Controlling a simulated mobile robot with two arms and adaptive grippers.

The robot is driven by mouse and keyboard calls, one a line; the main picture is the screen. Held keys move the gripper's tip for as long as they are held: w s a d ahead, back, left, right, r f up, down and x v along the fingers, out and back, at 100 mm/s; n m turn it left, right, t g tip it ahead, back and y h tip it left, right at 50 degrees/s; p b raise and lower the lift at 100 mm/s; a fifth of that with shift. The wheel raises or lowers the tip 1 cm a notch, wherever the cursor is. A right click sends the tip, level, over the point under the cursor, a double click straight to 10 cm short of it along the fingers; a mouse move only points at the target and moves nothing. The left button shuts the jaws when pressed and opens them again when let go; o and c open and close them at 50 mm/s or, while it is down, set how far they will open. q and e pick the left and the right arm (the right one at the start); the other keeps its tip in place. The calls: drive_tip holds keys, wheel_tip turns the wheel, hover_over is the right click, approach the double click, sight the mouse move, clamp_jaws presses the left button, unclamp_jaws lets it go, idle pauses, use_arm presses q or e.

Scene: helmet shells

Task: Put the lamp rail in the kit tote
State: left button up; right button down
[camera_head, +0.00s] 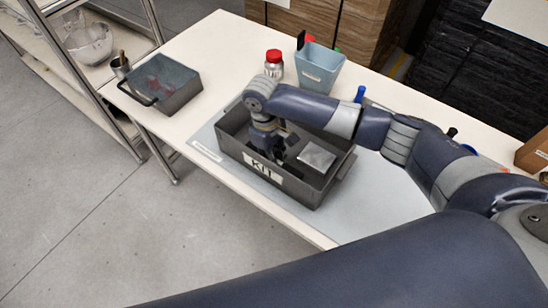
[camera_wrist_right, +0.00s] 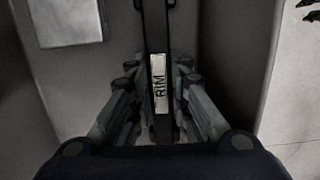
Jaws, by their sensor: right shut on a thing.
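The kit tote (camera_head: 318,194) is a dark grey open box with a white KIT label on its front wall, standing on the table. My right gripper (camera_head: 277,153) reaches down inside it, near its left half. In the right wrist view my right gripper (camera_wrist_right: 158,80) is shut on a narrow dark rail (camera_wrist_right: 155,30) with a white label reading RIM. It fits the lamp rail in shape, but the label does not say so. The rail is mostly hidden in the head view, and I cannot tell whether it touches the tote floor. My left gripper is not in view.
A flat silver box (camera_head: 317,156) lies in the tote's right part; it also shows in the right wrist view (camera_wrist_right: 68,22). Behind stand a red-lidded jar (camera_head: 274,66) and a light blue bin (camera_head: 320,68). A grey handled tray (camera_head: 166,84) sits at the left.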

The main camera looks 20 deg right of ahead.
drive_tip(key=c, duration=1.5)
unclamp_jaws()
drive_tip(key=shift+f, duration=0.15)
drive_tip(key=r, duration=0.4)
drive_tip(key=w+r+b, duration=0.1)
drive_tip(key=r, duration=0.3)
drive_tip(key=a+r+b, duration=0.1)
drive_tip(key=r, duration=0.3)
drive_tip(key=shift+w+a+r, duration=0.1)
drive_tip(key=shift+w, duration=0.15)
